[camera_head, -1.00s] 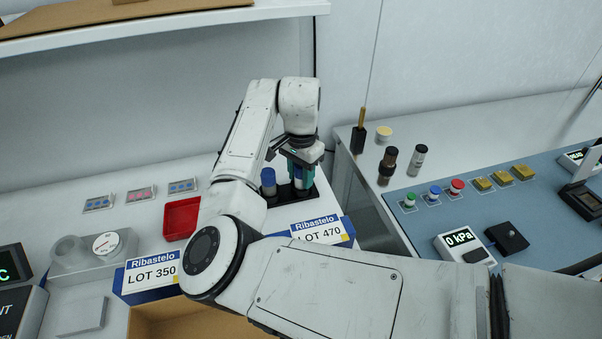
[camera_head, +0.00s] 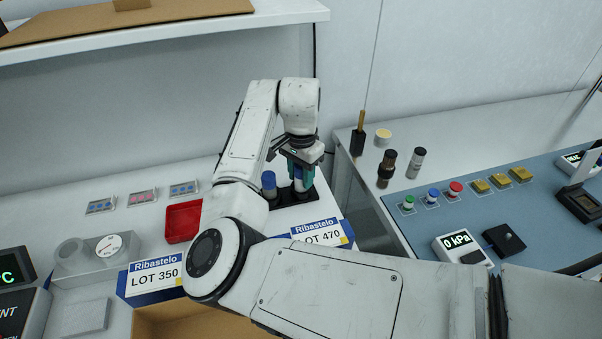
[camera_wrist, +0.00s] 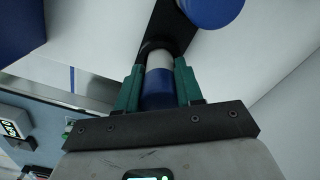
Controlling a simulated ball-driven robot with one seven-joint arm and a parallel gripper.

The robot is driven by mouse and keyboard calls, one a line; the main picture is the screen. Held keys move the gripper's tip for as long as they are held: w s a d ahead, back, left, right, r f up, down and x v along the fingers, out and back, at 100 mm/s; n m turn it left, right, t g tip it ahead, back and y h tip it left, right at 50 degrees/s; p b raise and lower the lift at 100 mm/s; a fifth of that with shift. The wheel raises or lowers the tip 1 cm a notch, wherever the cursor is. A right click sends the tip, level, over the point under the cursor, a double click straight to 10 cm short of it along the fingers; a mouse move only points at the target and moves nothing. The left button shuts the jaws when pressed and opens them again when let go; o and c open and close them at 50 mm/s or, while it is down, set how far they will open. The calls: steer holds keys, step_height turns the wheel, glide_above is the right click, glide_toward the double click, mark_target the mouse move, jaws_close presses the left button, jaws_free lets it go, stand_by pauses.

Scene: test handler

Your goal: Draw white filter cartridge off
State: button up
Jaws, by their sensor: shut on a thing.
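The white filter cartridge (camera_wrist: 159,62) has a white body with a blue end and is between the green fingers of my gripper (camera_wrist: 160,82) in the wrist view. My gripper is shut on it. In the head view my gripper (camera_head: 302,178) is over the black stand (camera_head: 285,198), and a bit of the cartridge's white body (camera_head: 299,185) shows between the fingers. The cartridge's far end meets a dark ring at the stand in the wrist view; I cannot tell whether it is seated or just clear. A blue cartridge (camera_head: 268,186) stands close to the left.
The LOT 470 box (camera_head: 320,234) and LOT 350 box (camera_head: 154,276) lie in front of the stand. A red tray (camera_head: 182,221) is to the left. A blue panel (camera_head: 440,222) with buttons is on the right bench, past a gap. A shelf (camera_head: 200,22) hangs above.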

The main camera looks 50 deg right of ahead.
steer(key=shift+r+p, duration=1.2)
steer(key=shift+r, duration=0.15)
steer(key=shift+f, duration=0.1)
